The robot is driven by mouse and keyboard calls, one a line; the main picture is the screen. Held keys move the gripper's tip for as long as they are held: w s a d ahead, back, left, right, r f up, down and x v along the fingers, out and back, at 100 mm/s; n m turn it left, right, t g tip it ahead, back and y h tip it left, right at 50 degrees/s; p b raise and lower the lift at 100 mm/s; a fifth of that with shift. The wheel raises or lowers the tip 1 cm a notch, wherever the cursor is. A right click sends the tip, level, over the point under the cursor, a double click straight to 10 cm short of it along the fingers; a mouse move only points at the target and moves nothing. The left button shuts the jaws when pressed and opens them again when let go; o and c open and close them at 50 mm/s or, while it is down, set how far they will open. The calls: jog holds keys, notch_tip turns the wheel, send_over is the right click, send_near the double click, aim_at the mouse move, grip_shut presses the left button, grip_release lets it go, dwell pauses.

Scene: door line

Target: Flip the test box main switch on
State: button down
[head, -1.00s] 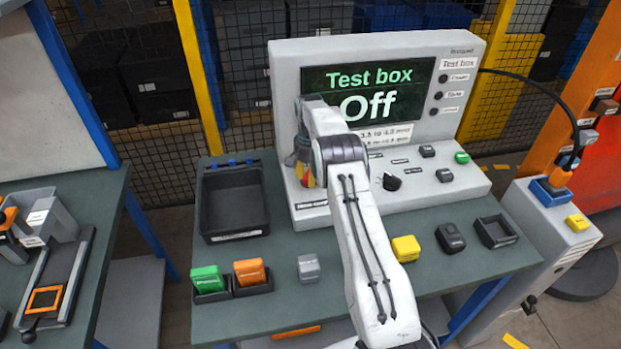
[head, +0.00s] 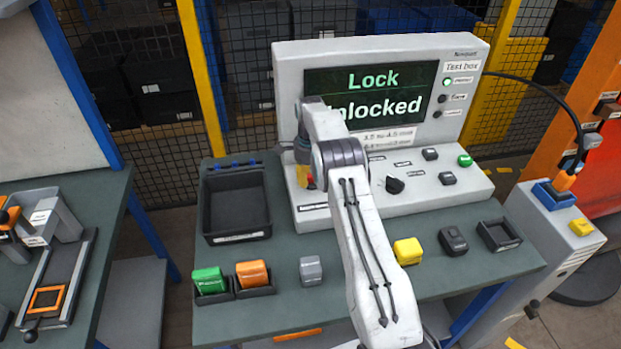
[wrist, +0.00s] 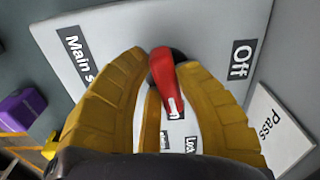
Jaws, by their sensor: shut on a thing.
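The test box (head: 465,60) stands at the back of the bench, its screen (head: 335,92) reading "Lock" and "...nlocked", the first letter hidden by my arm. Its top lamp (head: 447,82) glows green. In the wrist view, the red main switch handle (wrist: 170,85) sits between my yellow fingers, beside labels "Main s..." and "Off". My gripper (wrist: 165,70) is shut on this handle. In the head view my gripper (head: 306,178) is at the left of the box's sloped panel, mostly hidden by my arm.
A black tray (head: 237,230) stands left of the box. Green (head: 207,281) and orange (head: 252,273) blocks sit in holders in front, with grey (head: 311,270) and yellow (head: 408,251) blocks nearby. A black knob (head: 395,185) is right of my arm.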

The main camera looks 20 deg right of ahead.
aim_at(309, 177)
jog(key=shift+m, duration=0.7)
jog(key=shift+f, duration=0.1)
jog(key=c, duration=0.9)
grip_release()
jog(key=shift+r, duration=0.2)
notch_tip(309, 177, up, 7)
jog(key=shift+f, duration=0.1)
jog(key=shift+r, duration=0.2)
jog(key=shift+r, duration=0.1)
